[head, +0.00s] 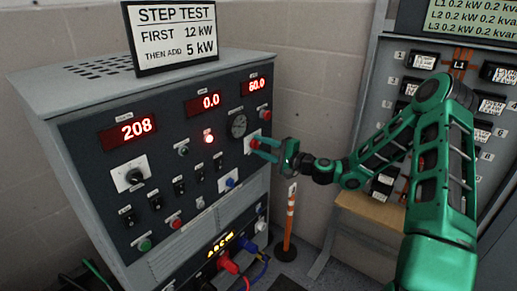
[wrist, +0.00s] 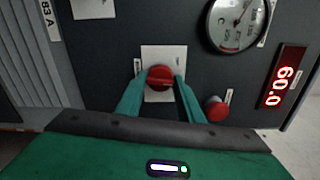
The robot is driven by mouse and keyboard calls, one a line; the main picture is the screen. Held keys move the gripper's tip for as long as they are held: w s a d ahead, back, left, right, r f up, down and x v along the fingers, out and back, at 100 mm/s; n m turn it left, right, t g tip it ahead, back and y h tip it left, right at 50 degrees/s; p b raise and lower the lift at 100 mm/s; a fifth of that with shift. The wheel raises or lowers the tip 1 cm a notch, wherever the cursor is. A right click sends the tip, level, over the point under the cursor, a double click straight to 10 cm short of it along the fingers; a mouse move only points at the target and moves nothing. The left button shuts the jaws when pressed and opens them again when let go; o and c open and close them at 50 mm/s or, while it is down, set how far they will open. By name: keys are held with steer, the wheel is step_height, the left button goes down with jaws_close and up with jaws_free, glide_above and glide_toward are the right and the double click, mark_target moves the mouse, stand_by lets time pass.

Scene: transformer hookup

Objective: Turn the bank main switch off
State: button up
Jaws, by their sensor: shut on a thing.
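The bank main switch appears to be a red knob (wrist: 160,77) on a white square plate (wrist: 164,54) on the dark panel front. In the head view the knob (head: 254,143) is at the right side of the panel, below the round dial gauge. My gripper (head: 262,150) reaches it from the right. In the wrist view my green fingers (wrist: 154,92) stand on either side of the knob and are closed on it. The knob's pointing direction and its markings are too small to read.
A second red button (wrist: 216,108) sits close to the right finger. The round gauge (head: 238,126) and displays reading 208 (head: 135,130), 0.0 and 60.0 are on the panel. A lit red lamp (head: 209,138) is near the middle. An orange post (head: 290,217) stands on the floor.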

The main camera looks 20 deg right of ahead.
steer(key=n, duration=0.5)
steer(key=shift+s+f+n, duration=0.1)
steer(key=shift+f+n, duration=0.15)
steer(key=shift+n, duration=0.15)
steer(key=n, duration=0.4)
steer(key=shift+n, duration=0.4)
steer(key=o, duration=1.1)
steer(key=shift+r, duration=0.15)
steer(key=shift+c, duration=0.2)
steer(key=v, duration=1)
steer(key=shift+s+d, duration=0.2)
steer(key=shift+d, duration=0.05)
